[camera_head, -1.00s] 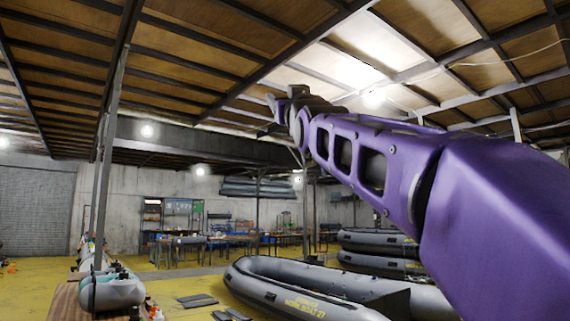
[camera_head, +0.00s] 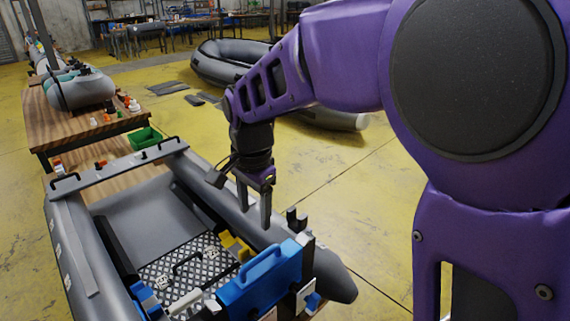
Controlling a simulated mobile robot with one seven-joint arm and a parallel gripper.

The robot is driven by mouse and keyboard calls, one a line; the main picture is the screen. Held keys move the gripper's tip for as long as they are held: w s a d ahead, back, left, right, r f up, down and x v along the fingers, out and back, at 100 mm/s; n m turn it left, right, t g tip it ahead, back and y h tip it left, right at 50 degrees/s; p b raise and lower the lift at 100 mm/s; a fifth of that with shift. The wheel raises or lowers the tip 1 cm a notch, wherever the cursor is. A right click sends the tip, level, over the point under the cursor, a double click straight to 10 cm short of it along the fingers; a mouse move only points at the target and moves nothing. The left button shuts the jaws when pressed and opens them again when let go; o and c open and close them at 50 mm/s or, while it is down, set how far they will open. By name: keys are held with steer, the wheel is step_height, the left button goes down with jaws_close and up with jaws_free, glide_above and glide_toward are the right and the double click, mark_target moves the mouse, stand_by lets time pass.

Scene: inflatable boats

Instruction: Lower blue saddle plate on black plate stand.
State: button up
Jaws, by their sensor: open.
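A blue plate-like piece with a handle on top (camera_head: 262,282), which looks like the saddle plate, stands across the near right end of the grey boat. My gripper (camera_head: 254,218) points down above the boat's right tube, a little behind and above the blue piece. Its two fingers are apart with nothing between them. A small black upright part (camera_head: 297,219) shows just right of the fingers. I cannot tell whether it is the black plate stand, and no other stand is clear.
The boat (camera_head: 150,205) holds a checkered metal plate (camera_head: 190,268) with a black handle and yellow and white parts. A wooden table (camera_head: 80,125) with a green bin (camera_head: 145,138) stands at left. Another grey boat (camera_head: 215,65) lies behind. Yellow floor is clear at right.

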mark_target(260, 255)
steer(key=shift+s+d+f+m+g+h, duration=0.2)
steer(key=shift+s+d+f+g, duration=0.15)
steer(key=shift+s, duration=0.25)
steer(key=shift+s+d+f+m+g+h, duration=0.1)
steer(key=shift+s+d+f+m+g, duration=0.1)
steer(key=shift+s+f, duration=0.4)
steer(key=shift+f, duration=0.1)
step_height(260, 255, down, 9)
steer(key=b, duration=0.5)
steer(key=shift+f, duration=0.15)
steer(key=shift+c, duration=0.3)
jaws_close()
steer(key=shift+r+p, duration=2.35)
steer(key=shift+r, duration=0.45)
step_height(260, 255, up, 10)
